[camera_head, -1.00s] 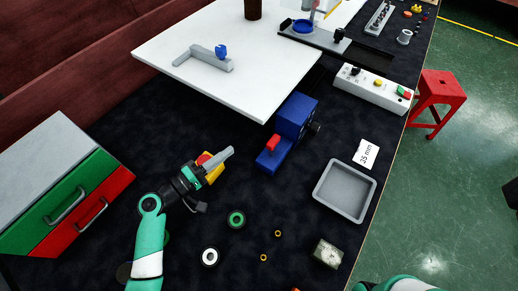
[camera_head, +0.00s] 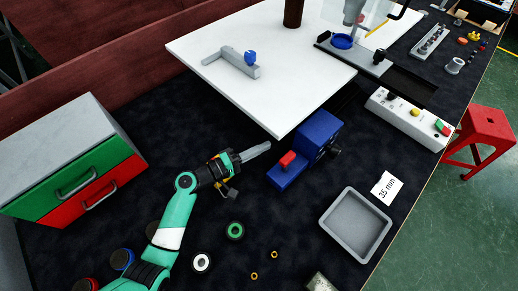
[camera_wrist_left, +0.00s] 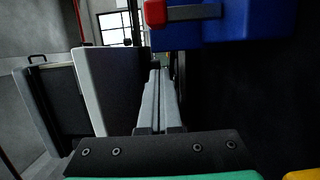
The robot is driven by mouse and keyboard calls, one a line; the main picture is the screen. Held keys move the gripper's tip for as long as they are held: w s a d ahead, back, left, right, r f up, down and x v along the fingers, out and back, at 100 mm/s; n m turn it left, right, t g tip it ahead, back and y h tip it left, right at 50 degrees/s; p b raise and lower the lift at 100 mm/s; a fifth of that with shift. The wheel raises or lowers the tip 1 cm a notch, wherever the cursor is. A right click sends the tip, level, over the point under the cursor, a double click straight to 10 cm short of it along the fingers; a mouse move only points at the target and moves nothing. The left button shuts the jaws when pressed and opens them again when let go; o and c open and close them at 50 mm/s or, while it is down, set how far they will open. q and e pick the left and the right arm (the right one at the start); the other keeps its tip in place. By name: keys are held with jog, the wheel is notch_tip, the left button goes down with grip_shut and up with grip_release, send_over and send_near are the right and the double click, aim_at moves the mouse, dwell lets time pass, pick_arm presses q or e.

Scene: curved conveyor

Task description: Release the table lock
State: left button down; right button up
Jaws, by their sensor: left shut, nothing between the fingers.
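A blue block (camera_head: 320,137) with a red lever (camera_head: 288,158) on its lower step stands at the near corner of the white table (camera_head: 265,95). A dark knob (camera_head: 334,152) is on its right side. My left gripper (camera_head: 268,146) is shut and empty, just left of the block and apart from the red lever. In the left wrist view the closed fingers (camera_wrist_left: 158,100) point ahead, with the blue block (camera_wrist_left: 240,22) and the red lever (camera_wrist_left: 155,13) above and to the right of them. My right gripper is not in view.
A grey fence with a blue knob (camera_head: 250,58) lies on the white table. A drawer cabinet (camera_head: 75,150) stands at left. A grey tray (camera_head: 355,225), a "35 mm" card (camera_head: 385,188) and a switch box (camera_head: 408,118) are at right. Small rings (camera_head: 235,231) lie in front.

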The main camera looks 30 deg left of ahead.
aim_at(286, 164)
pick_arm(q)
jog(key=d, duration=0.1)
jog(key=d+p, duration=0.1)
jog(key=d, duration=0.2)
jog(key=shift+s+p, duration=0.35)
jog(key=shift+p, duration=0.05)
jog(key=shift+w+d, duration=0.15)
jog(key=shift+w, duration=0.1)
jog(key=shift+s, duration=0.1)
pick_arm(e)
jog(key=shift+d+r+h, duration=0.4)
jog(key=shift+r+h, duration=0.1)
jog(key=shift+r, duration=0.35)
pick_arm(q)
jog(key=shift+d, duration=0.1)
